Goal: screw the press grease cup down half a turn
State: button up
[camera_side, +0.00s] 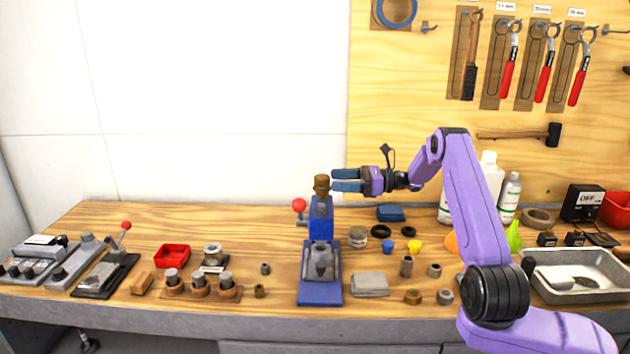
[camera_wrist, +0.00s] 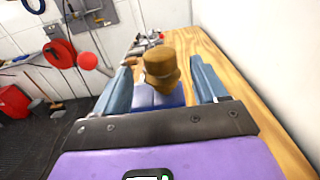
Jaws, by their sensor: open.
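The press grease cup (camera_side: 321,185) is a brown, brass-like cap on top of the blue press (camera_side: 321,225). In the wrist view the cup (camera_wrist: 161,66) sits between the two blue fingers of my gripper (camera_wrist: 164,82), with a gap showing on either side. In the side view my gripper (camera_side: 346,180) points left at the height of the cup, its fingertips close beside it. My gripper is open and holds nothing. The press has a red ball handle (camera_side: 299,205) on its left, seen also in the wrist view (camera_wrist: 87,61).
On the bench, a red tray (camera_side: 172,256) and a wooden block with several pegs (camera_side: 200,290) lie left of the press. A grey folded cloth (camera_side: 370,284) and small loose parts lie to its right. A metal tray (camera_side: 600,293) is at the far right.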

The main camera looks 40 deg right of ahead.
aim_at(322, 180)
jog(key=x, duration=0.7)
jog(key=shift+w, duration=0.1)
jog(key=c, duration=1)
